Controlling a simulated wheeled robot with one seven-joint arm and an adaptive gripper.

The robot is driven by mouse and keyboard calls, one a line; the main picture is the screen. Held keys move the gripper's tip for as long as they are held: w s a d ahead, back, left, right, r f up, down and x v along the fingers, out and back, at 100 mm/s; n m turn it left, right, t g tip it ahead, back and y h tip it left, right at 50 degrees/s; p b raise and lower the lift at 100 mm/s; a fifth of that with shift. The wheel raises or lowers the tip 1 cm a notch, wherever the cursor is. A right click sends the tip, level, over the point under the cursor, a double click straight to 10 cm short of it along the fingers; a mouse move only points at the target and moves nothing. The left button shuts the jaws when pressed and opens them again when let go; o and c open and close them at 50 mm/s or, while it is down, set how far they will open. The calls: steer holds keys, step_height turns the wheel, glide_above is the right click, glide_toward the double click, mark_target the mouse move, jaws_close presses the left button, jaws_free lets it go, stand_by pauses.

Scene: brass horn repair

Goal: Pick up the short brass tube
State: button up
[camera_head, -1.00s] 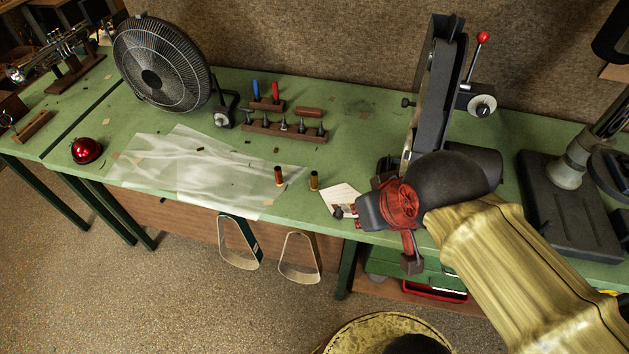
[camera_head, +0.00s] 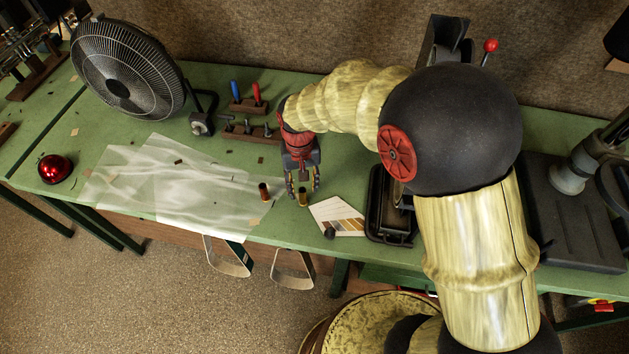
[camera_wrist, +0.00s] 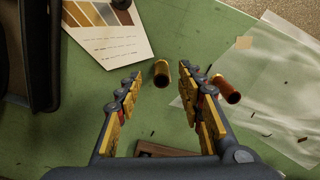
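The short brass tube (camera_head: 303,199) stands upright on the green bench, just right of a reddish copper tube (camera_head: 264,191). In the wrist view the brass tube (camera_wrist: 161,74) appears between and slightly beyond my fingertips, with the copper tube (camera_wrist: 227,90) outside the right finger. My gripper (camera_head: 303,184) points down over the brass tube. Its two fingers are open, with visible gaps to the tube on both sides in the wrist view. The head view partly hides the tube behind the fingers. I cannot tell the exact height of the fingertips over the bench.
A color-swatch card (camera_head: 339,217) with a small dark piece lies right of the tube. A translucent sheet (camera_head: 180,190) lies to the left. A wooden tool rack (camera_head: 262,132) stands behind my gripper. The bench's front edge is close.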

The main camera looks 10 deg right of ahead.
mark_target(303, 195)
steer(key=shift+m, duration=0.4)
steer(key=f, duration=0.2)
steer(key=f+b, duration=0.1)
steer(key=f, duration=0.1)
steer(key=w+f, duration=0.1)
steer(key=f, duration=0.2)
steer(key=shift+a+b, duration=0.1)
steer(key=shift+b, duration=0.3)
steer(key=shift+r, duration=0.1)
steer(key=shift+c, duration=0.6)
steer(key=c, duration=0.7)
jaws_close()
